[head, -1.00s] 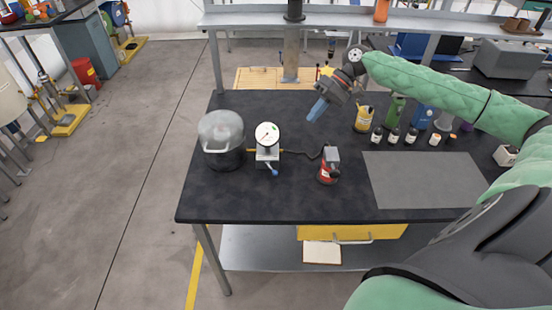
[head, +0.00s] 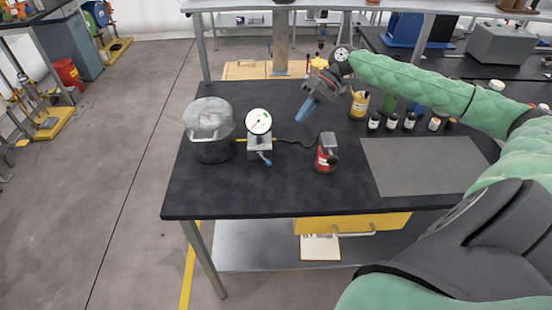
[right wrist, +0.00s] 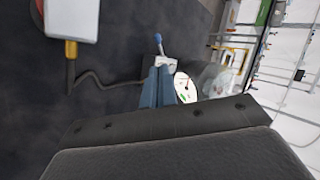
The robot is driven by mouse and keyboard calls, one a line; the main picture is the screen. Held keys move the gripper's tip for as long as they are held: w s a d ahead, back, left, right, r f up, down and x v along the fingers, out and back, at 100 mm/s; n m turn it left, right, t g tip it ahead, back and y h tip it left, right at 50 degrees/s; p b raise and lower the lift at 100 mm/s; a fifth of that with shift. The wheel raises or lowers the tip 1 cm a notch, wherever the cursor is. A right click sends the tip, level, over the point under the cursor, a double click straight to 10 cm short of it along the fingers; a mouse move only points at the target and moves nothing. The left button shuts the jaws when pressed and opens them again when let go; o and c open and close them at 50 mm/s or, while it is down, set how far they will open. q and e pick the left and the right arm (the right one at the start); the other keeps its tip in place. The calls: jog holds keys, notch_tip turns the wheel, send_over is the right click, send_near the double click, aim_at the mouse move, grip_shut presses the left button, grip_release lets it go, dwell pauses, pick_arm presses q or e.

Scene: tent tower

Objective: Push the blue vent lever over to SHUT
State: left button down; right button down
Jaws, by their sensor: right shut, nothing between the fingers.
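The blue vent lever (head: 267,161) sticks out from the front of a small grey valve block (head: 259,145) under a white-faced gauge (head: 258,121). It points toward the table's front edge and slightly right. In the right wrist view the lever's blue knob (right wrist: 158,39) shows just beyond my fingertips, with the gauge face (right wrist: 185,88) to their right. My right gripper (head: 299,121) is shut and empty, its blue fingers angled down, above the table to the right of and behind the gauge, apart from the lever. The right wrist view shows its fingers together (right wrist: 158,72). My left gripper is out of view.
A pot with a clear dome (head: 209,132) stands left of the gauge. A red pump (head: 325,155) stands to the right, joined by a dark hose (head: 297,143). Several bottles and a yellow cup (head: 359,105) are farther right, behind a grey mat (head: 420,165). The table's front is clear.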

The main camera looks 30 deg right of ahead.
aim_at(269, 161)
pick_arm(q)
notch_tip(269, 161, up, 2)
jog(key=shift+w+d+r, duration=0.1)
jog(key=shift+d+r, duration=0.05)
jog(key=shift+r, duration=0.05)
pick_arm(e)
jog(key=shift+f, duration=0.4)
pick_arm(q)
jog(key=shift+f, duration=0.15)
pick_arm(e)
jog(key=shift+a, duration=0.1)
